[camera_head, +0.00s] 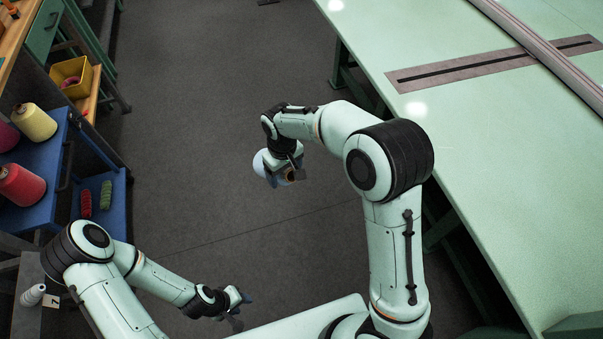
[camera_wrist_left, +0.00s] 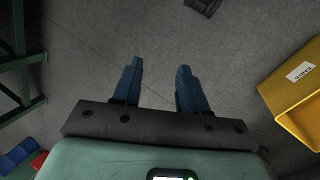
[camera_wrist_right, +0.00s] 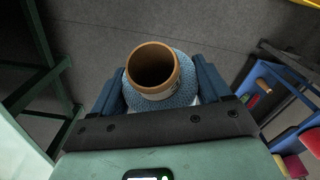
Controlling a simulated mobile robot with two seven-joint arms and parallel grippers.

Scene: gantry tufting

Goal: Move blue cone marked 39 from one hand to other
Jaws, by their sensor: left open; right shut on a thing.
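A light blue cone (camera_head: 259,163) of yarn is held in my right gripper (camera_head: 284,170) above the open floor in the head view. In the right wrist view the cone (camera_wrist_right: 178,98) sits between the two blue fingers of my right gripper (camera_wrist_right: 160,88), with its brown hollow core facing the camera. I cannot read the number 39 on it. My left gripper (camera_head: 241,300) is low at the bottom of the head view, well apart from the cone. In the left wrist view my left gripper (camera_wrist_left: 160,80) has its fingers spread with only floor between them.
A blue shelf (camera_head: 40,212) with yellow and red cones stands at the left, near a yellow bin (camera_head: 72,78). A small white cone (camera_head: 33,295) is at lower left. A pale green table (camera_head: 480,130) fills the right. The floor between is clear.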

